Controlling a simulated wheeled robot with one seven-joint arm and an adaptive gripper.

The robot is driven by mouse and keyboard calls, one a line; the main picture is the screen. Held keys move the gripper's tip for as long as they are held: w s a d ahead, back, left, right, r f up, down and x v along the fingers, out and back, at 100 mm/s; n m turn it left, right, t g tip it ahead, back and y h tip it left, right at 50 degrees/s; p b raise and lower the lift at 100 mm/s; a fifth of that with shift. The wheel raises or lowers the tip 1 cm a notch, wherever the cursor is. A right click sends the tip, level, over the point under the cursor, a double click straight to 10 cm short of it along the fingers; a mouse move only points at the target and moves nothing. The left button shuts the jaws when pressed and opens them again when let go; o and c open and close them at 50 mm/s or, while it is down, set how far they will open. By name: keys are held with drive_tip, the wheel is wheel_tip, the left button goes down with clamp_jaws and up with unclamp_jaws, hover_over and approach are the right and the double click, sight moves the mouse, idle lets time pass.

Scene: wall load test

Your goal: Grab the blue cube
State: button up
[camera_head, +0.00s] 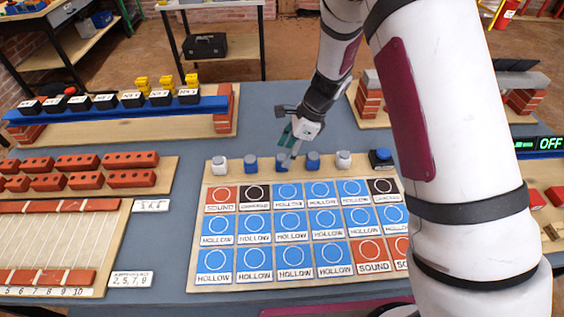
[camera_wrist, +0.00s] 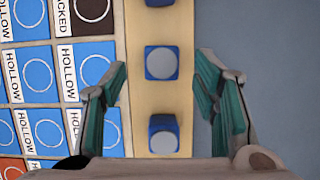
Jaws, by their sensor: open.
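Several small blocks stand in a row on the wooden strip at the back edge of the label board. Several are blue cubes with a round greyish top; one blue cube (camera_head: 313,160) stands just right of my gripper (camera_head: 290,150). In the wrist view a blue cube (camera_wrist: 161,62) lies between the spread teal fingers of my gripper (camera_wrist: 161,78), with clear space on both sides. Another blue cube (camera_wrist: 163,133) sits nearer the palm, and a third is cut off at the top edge. My gripper is open and empty. I cannot tell its exact height above the row.
The label board (camera_head: 213,190) has blue, red and dark tiles marked HOLLOW, SOUND and CRACKED. White blocks (camera_head: 220,164) and a dark-based blue button (camera_head: 381,157) share the row. Brick stands (camera_head: 225,107) and a blue beam lie behind. The grey table is bare behind the row.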

sight(283, 157)
drive_tip(key=x, duration=0.4)
drive_tip(key=shift+w+f, duration=0.1)
drive_tip(key=shift+f, duration=0.15)
drive_tip(key=c, duration=1.3)
drive_tip(key=shift+r, duration=0.1)
